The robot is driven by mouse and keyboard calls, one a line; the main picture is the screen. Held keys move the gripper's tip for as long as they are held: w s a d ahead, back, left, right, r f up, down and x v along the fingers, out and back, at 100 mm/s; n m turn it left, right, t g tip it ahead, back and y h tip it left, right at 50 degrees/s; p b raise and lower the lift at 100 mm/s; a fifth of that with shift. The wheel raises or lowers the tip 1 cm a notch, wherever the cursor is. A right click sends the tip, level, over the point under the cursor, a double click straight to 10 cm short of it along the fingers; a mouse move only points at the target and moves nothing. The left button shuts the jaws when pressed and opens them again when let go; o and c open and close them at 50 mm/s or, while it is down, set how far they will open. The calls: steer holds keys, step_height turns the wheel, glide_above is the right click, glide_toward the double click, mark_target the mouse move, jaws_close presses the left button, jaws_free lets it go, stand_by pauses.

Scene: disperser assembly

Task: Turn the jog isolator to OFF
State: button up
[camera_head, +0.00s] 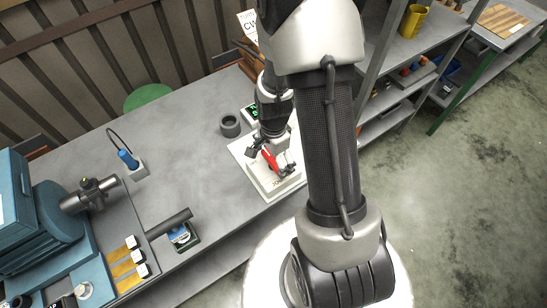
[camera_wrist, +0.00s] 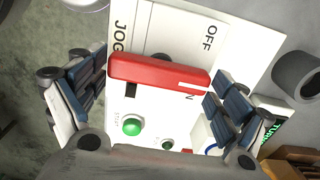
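The jog isolator is a red bar handle (camera_wrist: 155,69) on a pale panel (camera_wrist: 262,45), lying across the wrist view with a slight downward tilt to the right. Its white-marked right end is by a partly covered label ending in "N". The "OFF" label (camera_wrist: 209,38) is above that end, and "JOG" is at the upper left. My gripper (camera_wrist: 160,76) is open, with one finger near each end of the bar; I cannot tell whether they touch it. In the head view my gripper (camera_head: 268,151) is low over the panel (camera_head: 247,174), beside the red handle (camera_head: 270,161).
A green START button (camera_wrist: 131,127) and a smaller green button sit below the handle. A grey cup (camera_head: 230,125) stands left of the panel. A blue tool (camera_head: 128,159) and blue machine (camera_head: 15,200) are farther left. The bench between is mostly clear.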

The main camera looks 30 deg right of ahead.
steer(key=c, duration=0.3)
steer(key=shift+n, duration=0.4)
steer(key=n, duration=0.3)
steer(key=shift+n, duration=0.4)
steer(key=n, duration=0.4)
steer(key=shift+b, duration=0.3)
steer(key=n, duration=0.4)
steer(key=shift+n, duration=0.4)
steer(key=n, duration=0.4)
steer(key=shift+n, duration=0.4)
steer(key=o, duration=0.7)
